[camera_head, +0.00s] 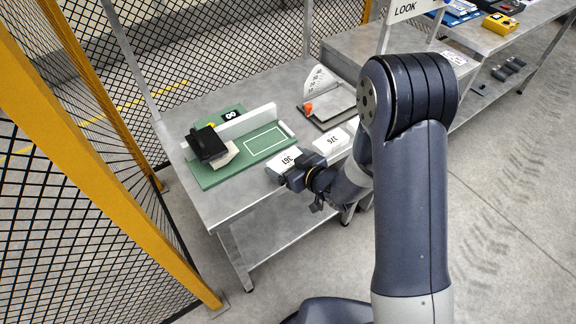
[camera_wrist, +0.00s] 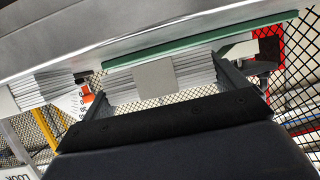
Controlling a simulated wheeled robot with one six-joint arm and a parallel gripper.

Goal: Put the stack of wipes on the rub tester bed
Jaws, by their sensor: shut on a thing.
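A white stack of wipes (camera_head: 284,159) with a printed number on top is between the jaws of my gripper (camera_head: 287,169), which is shut on it. In the wrist view, which is upside down, the layered stack (camera_wrist: 190,72) with a grey band in front lies between my two fingers. The green rub tester bed (camera_head: 211,180) with a white outlined rectangle is on the table just left of the held stack. Its edge also shows in the wrist view (camera_wrist: 200,39), close to the stack. I cannot tell whether the stack touches the bed.
A second white numbered stack (camera_head: 334,139) stands on the grey table (camera_head: 231,208) to the right. A black block (camera_head: 208,145) and an upright white bar (camera_head: 240,121) are on the tester. A board with an orange piece (camera_head: 309,108) is behind. A yellow-framed mesh fence (camera_head: 117,193) is at left.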

